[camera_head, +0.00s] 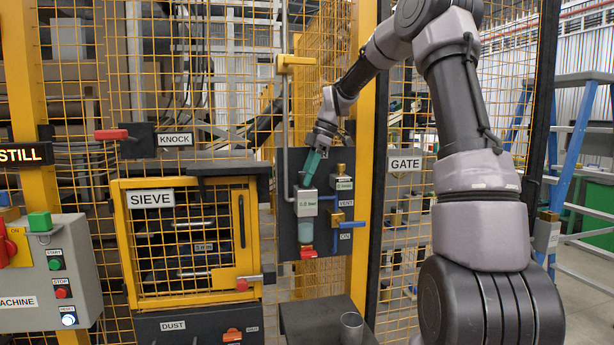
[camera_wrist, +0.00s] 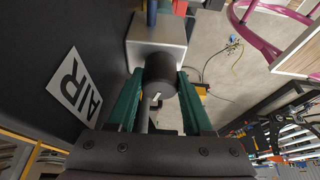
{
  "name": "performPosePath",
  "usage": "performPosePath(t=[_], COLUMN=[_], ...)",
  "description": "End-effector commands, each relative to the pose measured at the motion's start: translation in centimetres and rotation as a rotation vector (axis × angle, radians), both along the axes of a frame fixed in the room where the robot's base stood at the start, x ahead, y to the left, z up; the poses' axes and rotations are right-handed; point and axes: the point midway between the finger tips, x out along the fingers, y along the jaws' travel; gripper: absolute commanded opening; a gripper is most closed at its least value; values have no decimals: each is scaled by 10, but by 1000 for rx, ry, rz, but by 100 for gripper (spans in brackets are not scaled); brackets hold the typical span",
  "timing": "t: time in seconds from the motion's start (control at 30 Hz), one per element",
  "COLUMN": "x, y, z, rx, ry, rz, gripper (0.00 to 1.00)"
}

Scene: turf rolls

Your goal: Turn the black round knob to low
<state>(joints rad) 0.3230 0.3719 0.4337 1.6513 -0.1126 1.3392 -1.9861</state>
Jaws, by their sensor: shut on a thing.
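The black round knob (camera_wrist: 160,72) sits on top of a grey block (camera_wrist: 158,40) in the wrist view. A small white mark shows on its near side. My gripper (camera_wrist: 160,84) has its two green fingers on either side of the knob, shut on it. In the head view my gripper (camera_head: 308,176) reaches down onto the top of the air unit (camera_head: 306,204) on the dark panel. There the fingers hide the knob. An AIR label (camera_wrist: 76,88) is on the panel at left in the wrist view. No low marking is readable.
The SIEVE cabinet (camera_head: 190,245) stands at left. A yellow post (camera_head: 362,150) rises beside the panel.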

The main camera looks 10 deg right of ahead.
Motion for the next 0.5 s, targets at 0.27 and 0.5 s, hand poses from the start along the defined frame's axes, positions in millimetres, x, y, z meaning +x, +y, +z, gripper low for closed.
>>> performPosePath(t=[0.27, 0.5], x=[1, 0], y=[-1, 0], z=[0, 0], rx=[-2, -1], ry=[-1, -1], rz=[-2, -3], gripper=[77, 81])
